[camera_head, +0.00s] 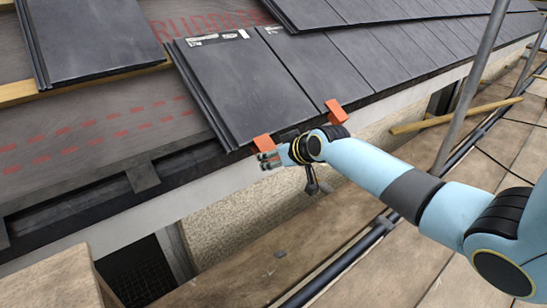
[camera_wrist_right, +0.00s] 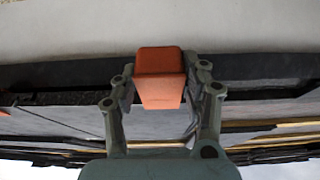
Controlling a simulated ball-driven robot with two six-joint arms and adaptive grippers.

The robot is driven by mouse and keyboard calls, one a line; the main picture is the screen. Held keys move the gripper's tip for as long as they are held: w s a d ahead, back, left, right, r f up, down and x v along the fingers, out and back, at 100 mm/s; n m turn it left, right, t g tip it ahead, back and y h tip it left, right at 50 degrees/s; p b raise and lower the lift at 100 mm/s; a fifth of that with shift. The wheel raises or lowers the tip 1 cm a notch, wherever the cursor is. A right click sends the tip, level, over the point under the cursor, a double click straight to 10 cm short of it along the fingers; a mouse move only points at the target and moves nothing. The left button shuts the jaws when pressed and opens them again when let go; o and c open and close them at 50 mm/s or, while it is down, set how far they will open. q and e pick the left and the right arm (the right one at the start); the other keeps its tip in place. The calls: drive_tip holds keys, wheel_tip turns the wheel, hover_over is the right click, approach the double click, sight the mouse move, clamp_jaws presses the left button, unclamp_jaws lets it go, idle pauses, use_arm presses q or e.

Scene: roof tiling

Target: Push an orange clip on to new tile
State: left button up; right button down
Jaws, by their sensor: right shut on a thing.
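An orange clip (camera_head: 264,143) is at the lower front edge of the end dark tile (camera_head: 240,88), near that tile's left corner. My right gripper (camera_head: 268,158) is at this clip, just below the eave edge. In the right wrist view the orange clip (camera_wrist_right: 160,78) sits between the two fingers of the right gripper (camera_wrist_right: 160,95), which is shut on it. How far the clip is on the tile is hard to tell. A second orange clip (camera_head: 336,110) sits on the tile edge farther right. My left gripper is not in view.
A row of dark tiles (camera_head: 390,60) runs up to the right. Left of the end tile lies bare grey membrane (camera_head: 100,130) with red marks.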

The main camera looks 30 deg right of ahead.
sight(263, 142)
drive_tip(key=shift+w+r, duration=0.1)
drive_tip(key=shift+w, duration=0.05)
drive_tip(key=shift+w+r, duration=0.2)
drive_tip(key=shift+w, duration=0.1)
drive_tip(key=shift+w+a+r, duration=0.1)
drive_tip(key=shift+w+r, duration=0.35)
drive_tip(key=shift+w, duration=0.2)
idle(1.3)
drive_tip(key=c, duration=0.6)
unclamp_jaws()
drive_tip(key=shift+f, duration=0.1)
